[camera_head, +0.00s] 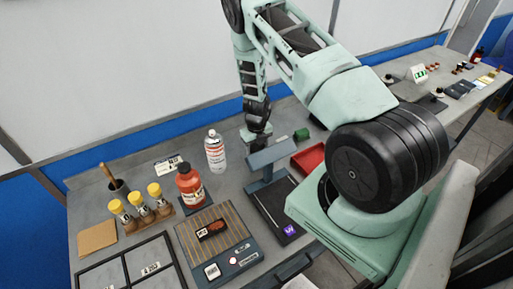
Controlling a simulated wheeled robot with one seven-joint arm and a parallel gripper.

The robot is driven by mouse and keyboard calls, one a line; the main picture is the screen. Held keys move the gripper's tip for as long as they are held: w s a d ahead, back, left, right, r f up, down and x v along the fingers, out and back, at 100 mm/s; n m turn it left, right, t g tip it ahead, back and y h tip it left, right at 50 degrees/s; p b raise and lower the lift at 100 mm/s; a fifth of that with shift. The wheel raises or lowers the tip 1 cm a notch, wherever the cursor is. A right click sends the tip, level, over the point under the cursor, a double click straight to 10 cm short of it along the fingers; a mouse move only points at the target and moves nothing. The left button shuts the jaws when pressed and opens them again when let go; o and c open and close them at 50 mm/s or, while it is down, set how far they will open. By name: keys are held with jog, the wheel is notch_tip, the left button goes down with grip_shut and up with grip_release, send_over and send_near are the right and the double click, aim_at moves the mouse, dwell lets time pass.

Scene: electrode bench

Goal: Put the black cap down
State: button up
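My gripper (257,137) points down at the end of my arm, over the back middle of the bench, behind a grey-teal stand (270,154). Its fingertips are dark and small, so I cannot tell whether they are open or shut. I cannot make out a separate black cap. If one is between the fingers, it does not show against the dark gripper. A white bottle with a red label (215,153) stands left of my gripper. An orange-red bottle (189,188) stands further left and nearer the front.
Yellow-capped vials (155,190) stand in a rack at left, near a dark cup (119,186). A striped-top device (196,222) and a black tray (271,208) lie in front. A red tray (309,158) and green block (301,134) are right of my gripper.

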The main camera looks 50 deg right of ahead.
jog(key=shift+f, duration=0.15)
jog(key=o, duration=0.9)
jog(key=shift+o, duration=0.2)
